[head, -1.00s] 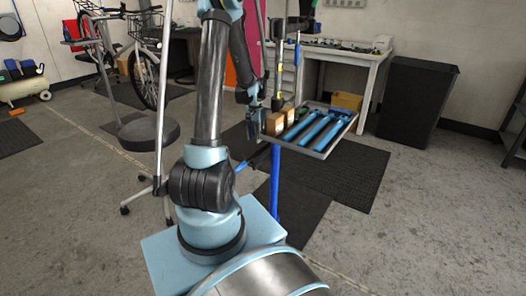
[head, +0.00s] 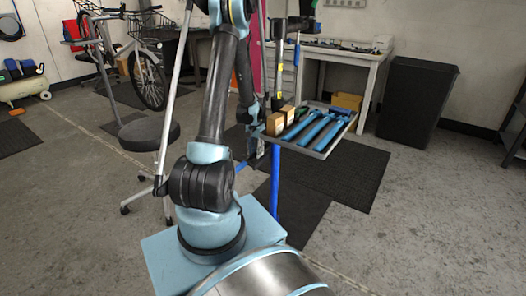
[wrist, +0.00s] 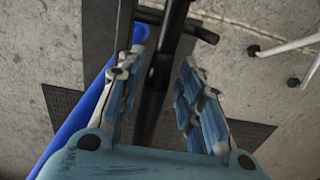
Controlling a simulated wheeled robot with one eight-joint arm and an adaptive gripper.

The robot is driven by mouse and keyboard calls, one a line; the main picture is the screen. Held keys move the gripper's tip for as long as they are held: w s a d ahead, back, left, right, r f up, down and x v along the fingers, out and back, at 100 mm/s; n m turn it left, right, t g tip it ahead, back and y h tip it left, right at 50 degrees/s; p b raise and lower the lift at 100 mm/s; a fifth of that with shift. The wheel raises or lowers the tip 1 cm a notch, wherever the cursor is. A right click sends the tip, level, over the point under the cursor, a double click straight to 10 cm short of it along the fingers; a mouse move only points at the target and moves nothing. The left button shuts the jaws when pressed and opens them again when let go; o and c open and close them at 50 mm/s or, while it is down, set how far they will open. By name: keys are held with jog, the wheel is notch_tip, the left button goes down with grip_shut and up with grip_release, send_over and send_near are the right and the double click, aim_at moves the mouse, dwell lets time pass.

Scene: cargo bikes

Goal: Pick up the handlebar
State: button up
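In the wrist view, a dark bar (wrist: 159,85) with a short crosspiece near the top of the picture runs between my fingers. It looks like the handlebar, but I cannot tell for sure. My gripper (wrist: 163,55) is open, with one blue-grey finger on each side of the bar. A gap shows on the right; contact on the left is unclear. The bar's lower part is hidden behind my gripper's body. In the head view, my gripper (head: 256,140) is small and partly hidden at the left end of the tray.
A workbench (head: 345,54) and a black bin (head: 413,103) stand behind. Floor at the right is clear.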

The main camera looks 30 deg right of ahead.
jog(key=shift+f, duration=0.45)
jog(key=shift+c, duration=0.3)
grip_shut()
